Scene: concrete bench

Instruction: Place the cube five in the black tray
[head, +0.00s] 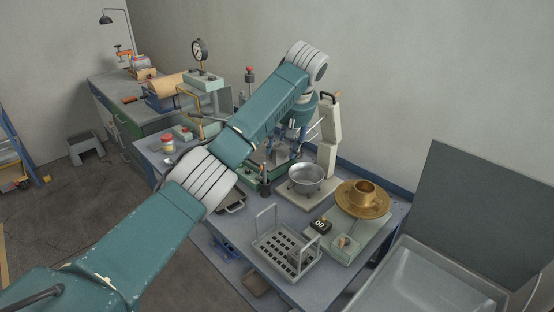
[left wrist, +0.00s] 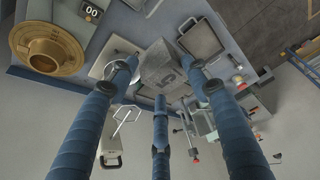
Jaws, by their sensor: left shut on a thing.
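My left gripper (head: 297,134) is shut on a grey cube (left wrist: 168,68) and holds it above the bench. A dark mark shows on the cube's side, but I cannot read it with certainty. The cube (head: 283,159) also shows below the fingers in the head view. The left wrist view shows the three blue fingers around it. A black tray with a light rim (left wrist: 203,40) lies on the bench, beside the cube in that picture. In the head view the tray (head: 232,201) is partly hidden by my left arm. My right gripper is not in view.
A dial gauge stand (head: 200,62) rises behind.

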